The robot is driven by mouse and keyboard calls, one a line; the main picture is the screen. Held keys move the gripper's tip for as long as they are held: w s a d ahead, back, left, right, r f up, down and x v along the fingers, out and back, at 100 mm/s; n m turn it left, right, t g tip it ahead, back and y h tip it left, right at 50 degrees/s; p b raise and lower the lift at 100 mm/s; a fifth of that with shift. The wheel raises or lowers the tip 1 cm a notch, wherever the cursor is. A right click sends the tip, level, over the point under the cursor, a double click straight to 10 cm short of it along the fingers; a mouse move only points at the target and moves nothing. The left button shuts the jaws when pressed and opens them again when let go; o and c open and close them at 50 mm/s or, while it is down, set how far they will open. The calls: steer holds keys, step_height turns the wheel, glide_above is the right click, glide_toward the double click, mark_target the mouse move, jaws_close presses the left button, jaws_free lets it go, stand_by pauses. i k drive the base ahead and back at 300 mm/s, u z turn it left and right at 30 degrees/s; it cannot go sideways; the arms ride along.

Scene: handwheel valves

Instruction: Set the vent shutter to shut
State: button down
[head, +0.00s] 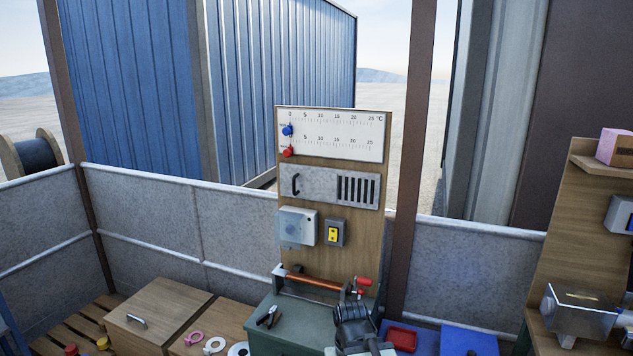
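The vent shutter (322,186) is a grey metal plate with a dark handle (296,185) near its left end, mounted on an upright wooden board. Several dark vertical slots (356,189) show at its right side and look uncovered. My gripper (362,287) is low in front of the board, below and to the right of the shutter and well apart from it. Its two red-tipped fingers appear apart, with nothing seen between them. My dark arm hides part of the green box behind it.
Above the shutter is a scale panel (335,133) with blue and red pointers. Below it are a pale box (297,227) and a yellow switch (333,234). A green box (277,324) with a copper-coloured bar (315,281) stands below. Trays (470,340) lie to the right.

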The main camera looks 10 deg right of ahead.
mark_target(306, 183)
steer(key=i, duration=0.15)
steer(key=u, duration=0.45)
steer(key=k, duration=1.4)
steer(key=u, duration=0.7)
steer(key=i, duration=2.25)
steer(key=z, duration=0.2)
